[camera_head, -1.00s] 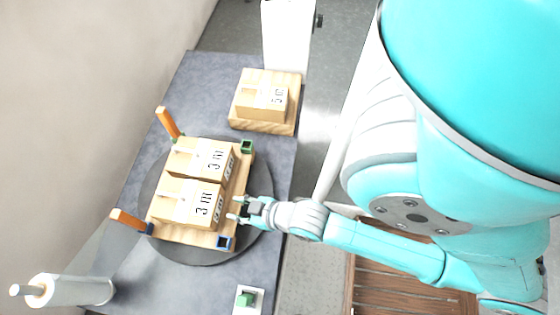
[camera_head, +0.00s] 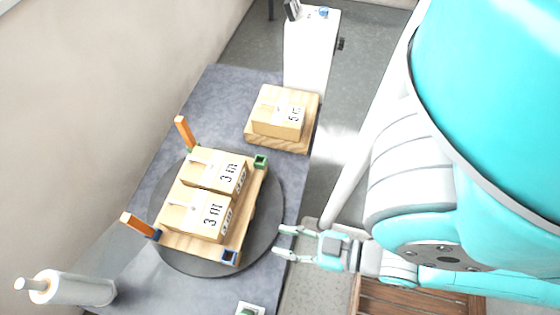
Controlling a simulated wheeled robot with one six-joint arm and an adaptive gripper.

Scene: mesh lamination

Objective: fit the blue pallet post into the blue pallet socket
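The blue pallet socket (camera_head: 229,257) is at the near right corner of the wooden pallet (camera_head: 185,246) and looks empty. A small blue object (camera_head: 323,12), possibly the blue post, sits on top of the white stand (camera_head: 312,50) at the back; it is too small to tell for sure. My gripper (camera_head: 281,241) is open and empty, just right of the turntable's edge. Its fingers point left toward the pallet and touch nothing that I can see.
The pallet carries boxes and stands on a round dark turntable (camera_head: 185,263). Orange posts (camera_head: 184,130) rise at its left corners. A green socket (camera_head: 260,162) is at its far right corner. Another boxed pallet (camera_head: 300,143) lies behind.

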